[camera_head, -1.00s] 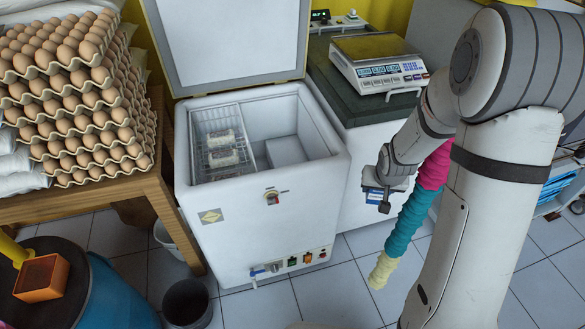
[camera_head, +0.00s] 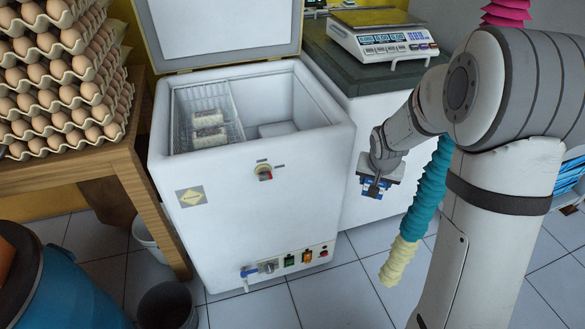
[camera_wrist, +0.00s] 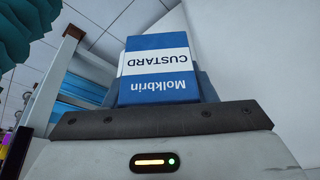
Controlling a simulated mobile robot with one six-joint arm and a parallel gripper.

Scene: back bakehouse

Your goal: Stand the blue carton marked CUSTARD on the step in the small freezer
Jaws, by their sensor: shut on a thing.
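The blue carton marked CUSTARD (camera_wrist: 158,68) fills the middle of the wrist view, its lettering upside down, with a white band across it. My gripper (camera_head: 374,186) is shut on the carton, which shows as a small blue patch in the head view, partly hidden by the jaws. The gripper hangs to the right of the small freezer (camera_head: 250,180), outside it and below its rim. The freezer's lid stands open. Inside, the step (camera_head: 277,129) is a raised block on the right, partly hidden by the front wall.
A wire basket (camera_head: 206,112) with packs fills the freezer's left side. A scale (camera_head: 385,42) sits on the dark-topped cabinet at right. Egg trays (camera_head: 60,75) stand on a wooden table (camera_head: 135,175) at left. A bucket (camera_head: 167,305) is on the floor.

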